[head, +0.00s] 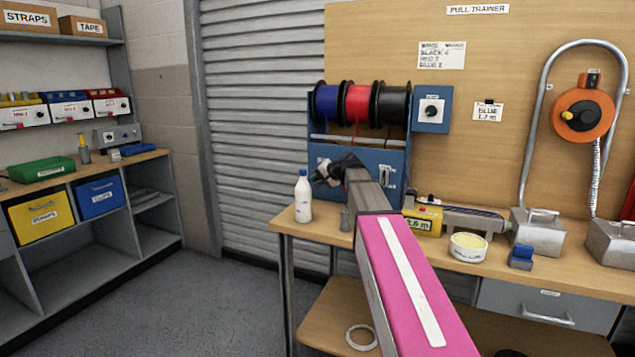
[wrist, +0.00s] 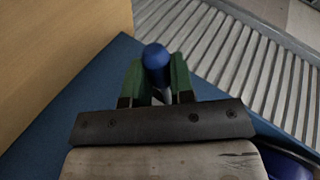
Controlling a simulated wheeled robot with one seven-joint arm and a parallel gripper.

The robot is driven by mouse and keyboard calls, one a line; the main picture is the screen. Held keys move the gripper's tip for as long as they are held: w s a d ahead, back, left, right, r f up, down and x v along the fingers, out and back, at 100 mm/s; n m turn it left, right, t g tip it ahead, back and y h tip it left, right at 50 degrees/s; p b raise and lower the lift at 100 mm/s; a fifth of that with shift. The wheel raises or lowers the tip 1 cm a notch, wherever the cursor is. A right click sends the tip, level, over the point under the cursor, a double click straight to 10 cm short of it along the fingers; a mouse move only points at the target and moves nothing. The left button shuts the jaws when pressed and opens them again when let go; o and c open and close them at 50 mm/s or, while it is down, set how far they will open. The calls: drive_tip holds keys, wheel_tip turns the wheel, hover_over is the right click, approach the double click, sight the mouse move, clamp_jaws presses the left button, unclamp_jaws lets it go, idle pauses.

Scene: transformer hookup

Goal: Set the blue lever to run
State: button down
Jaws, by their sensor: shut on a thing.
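The blue lever (wrist: 156,57) shows in the wrist view as a round blue knob on a pale metal shaft. My gripper (wrist: 156,80) is shut on it, with one green finger on each side of the knob and shaft. In the head view my gripper (head: 323,174) is at the left front of the blue spool stand (head: 398,158). The lever cannot be made out there, and my arm covers part of the stand's front. The run marking cannot be read in either view.
Blue, red and black wire spools (head: 358,103) sit on top of the stand. A white bottle (head: 303,197) stands on the bench just left of my gripper. A yellow unit (head: 423,219) and a round tub (head: 468,247) are to the right of my arm.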

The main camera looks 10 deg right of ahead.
drive_tip(key=shift+r+m+g+y, duration=0.5)
drive_tip(key=shift+r+m+g, duration=0.4)
drive_tip(key=shift+r+g, duration=0.1)
drive_tip(key=shift+w+d+r+m+g+y, duration=0.15)
drive_tip(key=shift+r+m+g+y, duration=0.45)
drive_tip(key=shift+r+m+g, duration=0.55)
drive_tip(key=c, duration=1)
unclamp_jaws()
drive_tip(key=shift+o, duration=0.2)
drive_tip(key=v, duration=1)
drive_tip(key=shift+d+r, duration=0.2)
drive_tip(key=shift+d, duration=0.15)
